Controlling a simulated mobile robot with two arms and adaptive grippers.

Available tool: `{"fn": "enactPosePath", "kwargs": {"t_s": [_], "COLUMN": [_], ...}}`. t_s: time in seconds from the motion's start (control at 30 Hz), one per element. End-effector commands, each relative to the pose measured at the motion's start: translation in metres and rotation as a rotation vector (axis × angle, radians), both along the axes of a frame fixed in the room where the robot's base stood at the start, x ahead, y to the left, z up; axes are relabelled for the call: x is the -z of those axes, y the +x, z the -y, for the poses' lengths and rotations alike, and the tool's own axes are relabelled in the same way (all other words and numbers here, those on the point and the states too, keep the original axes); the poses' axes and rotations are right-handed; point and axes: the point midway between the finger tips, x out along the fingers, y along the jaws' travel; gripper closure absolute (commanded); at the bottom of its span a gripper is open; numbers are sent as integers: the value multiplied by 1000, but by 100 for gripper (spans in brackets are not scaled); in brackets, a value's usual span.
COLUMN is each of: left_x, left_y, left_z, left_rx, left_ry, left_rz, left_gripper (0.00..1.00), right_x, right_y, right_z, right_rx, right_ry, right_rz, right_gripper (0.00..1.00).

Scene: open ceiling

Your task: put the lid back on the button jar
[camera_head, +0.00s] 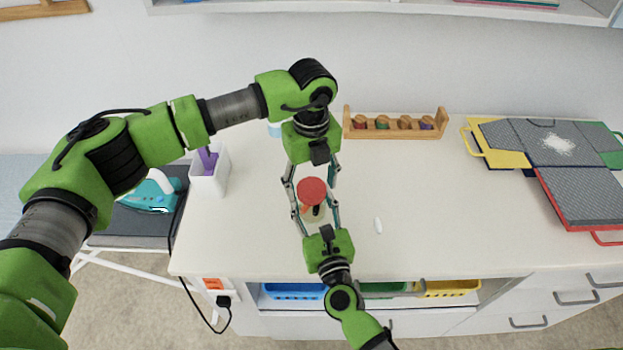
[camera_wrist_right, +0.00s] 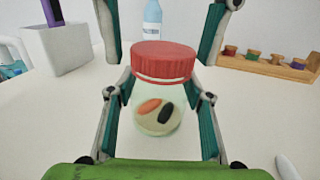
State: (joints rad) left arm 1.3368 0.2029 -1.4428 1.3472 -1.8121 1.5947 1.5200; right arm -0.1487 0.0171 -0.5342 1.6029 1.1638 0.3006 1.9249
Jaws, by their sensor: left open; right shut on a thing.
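The clear button jar (camera_head: 314,213) stands on the white worktop; the right wrist view shows an orange and a dark button inside the jar (camera_wrist_right: 158,116). Its red lid (camera_head: 312,190) sits on the jar's mouth and looks level in the right wrist view (camera_wrist_right: 162,62). My right gripper (camera_head: 316,210) is shut on the jar from the front, a finger on each side. My left gripper (camera_head: 310,180) is open, its fingers apart on either side of the lid, coming from behind. Its fingers also show at the top of the right wrist view.
A white bin with a purple item (camera_head: 209,177) and a teal iron (camera_head: 152,194) stand left. A wooden rack of spools (camera_head: 395,125) is behind right. A small white object (camera_head: 378,225) lies right of the jar. A bottle (camera_wrist_right: 152,20) stands behind the jar.

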Motion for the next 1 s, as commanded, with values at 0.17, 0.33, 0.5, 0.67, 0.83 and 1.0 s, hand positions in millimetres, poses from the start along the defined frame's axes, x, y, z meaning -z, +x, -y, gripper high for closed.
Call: {"fn": "enactPosePath", "kwargs": {"t_s": [0.17,0.33,0.5,0.67,0.83,1.0], "left_x": [0,0,0,0,0,0], "left_y": [0,0,0,0,0,0], "left_z": [0,0,0,0,0,0], "left_rx": [0,0,43,290,652,1014], "left_ry": [0,0,0,2,1,2], "left_rz": [0,0,0,1,1,2], "left_gripper": [62,81,82,82,82,82], "right_x": [0,0,0,0,0,0], "right_y": [0,0,0,0,0,0], "right_z": [0,0,0,0,0,0], "right_rx": [0,0,0,0,0,0], "right_ry": [0,0,-1,-1,-1,-1], "right_rz": [-1,-1,-1,-1,-1,-1], "right_gripper": [100,100,100,100,100,100]}}
